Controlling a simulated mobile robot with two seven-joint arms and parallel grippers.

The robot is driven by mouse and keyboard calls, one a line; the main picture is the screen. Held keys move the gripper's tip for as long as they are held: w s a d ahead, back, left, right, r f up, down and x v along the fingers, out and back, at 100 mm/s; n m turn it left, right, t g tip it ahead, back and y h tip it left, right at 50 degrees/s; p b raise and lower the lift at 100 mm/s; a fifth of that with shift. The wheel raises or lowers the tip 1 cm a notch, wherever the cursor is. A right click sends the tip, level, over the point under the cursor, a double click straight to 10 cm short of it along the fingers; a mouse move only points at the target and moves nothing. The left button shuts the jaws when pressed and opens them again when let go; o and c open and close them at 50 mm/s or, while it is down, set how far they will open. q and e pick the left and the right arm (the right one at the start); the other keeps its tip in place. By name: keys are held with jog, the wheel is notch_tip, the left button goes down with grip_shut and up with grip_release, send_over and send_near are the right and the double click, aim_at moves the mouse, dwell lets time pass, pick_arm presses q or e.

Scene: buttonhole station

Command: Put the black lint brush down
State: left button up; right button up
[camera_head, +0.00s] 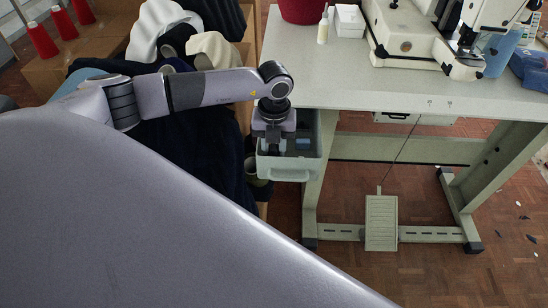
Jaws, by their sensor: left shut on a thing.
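My left gripper (274,142) points down over the pale grey-green bin (289,174) at the left end of the sewing table. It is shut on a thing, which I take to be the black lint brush. The brush is small and dark here, largely hidden by the wrist and fingers, and I cannot make out its outline. I cannot tell whether it touches the bin. My right gripper is not in view.
The sewing table (350,85) carries a white sewing machine (405,35), a dark red container (300,8), a white box (349,20) and a small bottle (323,28). Clothes (205,150) heap left of the bin. A foot pedal (381,222) stands below. The table's front left is clear.

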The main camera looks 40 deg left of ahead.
pick_arm(q)
jog(key=shift+f, duration=2.2)
jog(key=shift+f+b, duration=0.1)
jog(key=shift+b, duration=0.2)
jog(key=o, duration=0.7)
